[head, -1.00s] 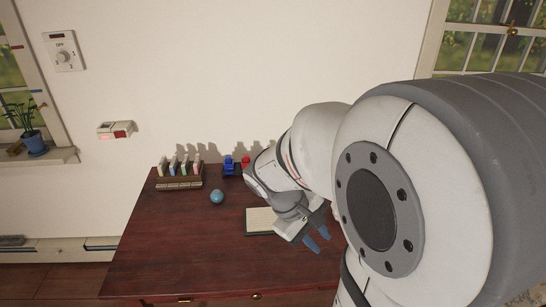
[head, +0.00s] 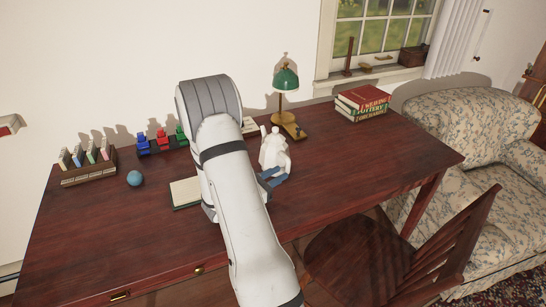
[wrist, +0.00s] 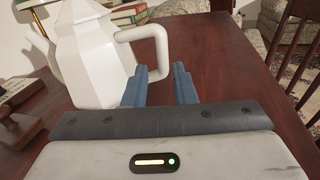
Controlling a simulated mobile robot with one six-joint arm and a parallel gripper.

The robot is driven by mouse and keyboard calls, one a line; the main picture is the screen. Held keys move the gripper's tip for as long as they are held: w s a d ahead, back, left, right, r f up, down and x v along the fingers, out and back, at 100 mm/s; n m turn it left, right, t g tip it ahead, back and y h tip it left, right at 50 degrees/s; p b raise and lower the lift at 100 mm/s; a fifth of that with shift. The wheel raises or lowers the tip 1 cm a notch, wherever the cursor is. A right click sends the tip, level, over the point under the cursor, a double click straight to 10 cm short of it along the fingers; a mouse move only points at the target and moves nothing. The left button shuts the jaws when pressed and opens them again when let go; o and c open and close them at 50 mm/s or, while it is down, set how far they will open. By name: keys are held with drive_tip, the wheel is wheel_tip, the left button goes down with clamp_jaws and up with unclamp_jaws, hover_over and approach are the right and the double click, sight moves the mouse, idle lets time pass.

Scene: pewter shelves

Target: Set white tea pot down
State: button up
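The white tea pot (head: 275,152) is near the middle of the desk (head: 340,165), right of my arm. In the wrist view the faceted white tea pot (wrist: 88,55) fills the upper left, roughly upright, with its spout to the left and its handle to the right. In the head view my gripper (head: 271,181) is at the pot's lower side. I cannot tell whether the pot's base touches the desk.
A green lamp (head: 287,83) and a wooden stamp-like object (head: 295,131) stand behind the pot. Books (head: 362,103) are stacked at the back right. A notepad (head: 185,192) and blue ball (head: 134,178) lie left. The right desk top is clear. A chair (head: 430,255) stands in front.

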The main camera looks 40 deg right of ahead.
sight(286, 170)
drive_tip(key=d, duration=0.6)
drive_tip(key=shift+s+r, duration=0.2)
drive_tip(key=shift+s, duration=0.2)
drive_tip(key=shift+c, duration=0.2)
clamp_jaws()
